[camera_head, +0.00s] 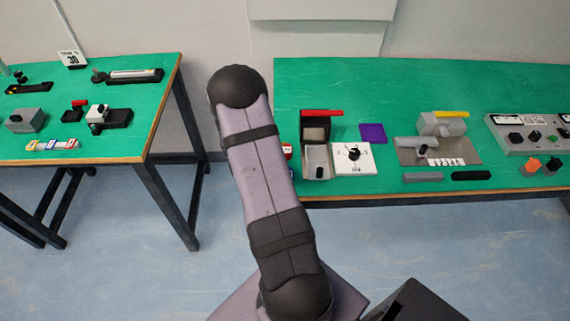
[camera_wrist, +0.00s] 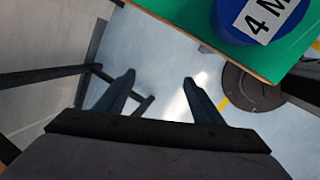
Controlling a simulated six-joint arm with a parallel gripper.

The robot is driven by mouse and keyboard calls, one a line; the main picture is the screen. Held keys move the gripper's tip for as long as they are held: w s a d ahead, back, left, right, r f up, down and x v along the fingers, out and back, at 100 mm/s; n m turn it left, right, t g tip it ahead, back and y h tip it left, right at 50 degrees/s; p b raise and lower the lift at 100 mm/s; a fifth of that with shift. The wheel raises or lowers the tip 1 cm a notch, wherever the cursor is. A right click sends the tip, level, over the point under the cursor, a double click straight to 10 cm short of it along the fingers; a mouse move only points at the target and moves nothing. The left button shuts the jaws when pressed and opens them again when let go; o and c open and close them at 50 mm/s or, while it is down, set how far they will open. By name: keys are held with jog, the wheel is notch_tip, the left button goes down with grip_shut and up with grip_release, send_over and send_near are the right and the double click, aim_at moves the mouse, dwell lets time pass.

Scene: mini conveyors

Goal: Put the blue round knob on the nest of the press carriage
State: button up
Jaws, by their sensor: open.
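My gripper (camera_wrist: 159,82) is open and empty in the wrist view, its two fingers apart over the floor. A blue round object (camera_wrist: 233,24) with a white label reading "4 M" sits at the corner of a green table top, above and right of my fingers and apart from them. It is cut off by the frame, so I cannot tell if it is the knob. No blue knob stands out in the head view, where my gripper is hidden.
The right green table (camera_head: 430,82) also holds a white dial plate (camera_head: 364,166), a purple square (camera_head: 373,133), a yellow-topped grey fixture (camera_head: 438,126) and a control panel (camera_head: 515,143). The left green table (camera_head: 150,92) carries several small devices. Open floor (camera_head: 110,240) lies between the tables.

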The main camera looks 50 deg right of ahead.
jog(key=s+a+r+m+t+y+p, duration=0.45)
jog(key=a+t+y+p, duration=0.35)
jog(key=a, duration=0.3)
jog(key=shift+s+d+r+m+t+h, duration=0.35)
jog(key=shift+s+d+r+m+h, duration=0.55)
jog(key=shift+s+d+m+h, duration=1.2)
jog(key=shift+s+d+r+m+t+h, duration=0.3)
jog(key=shift+s+d+r+m+h, duration=0.55)
jog(key=shift+s+d+m+h, duration=1.2)
jog(key=shift+s+d+r+m+t+h, duration=0.35)
jog(key=shift+s+d+r+m+h, duration=0.55)
jog(key=shift+s+d+m+h, duration=1.2)
jog(key=shift+w+d+m+y, duration=0.35)
jog(key=shift+w+m+y, duration=0.1)
jog(key=shift+w+m, duration=0.25)
jog(key=shift+b+x, duration=0.5)
jog(key=shift+x, duration=2)
jog(key=shift+f, duration=0.1)
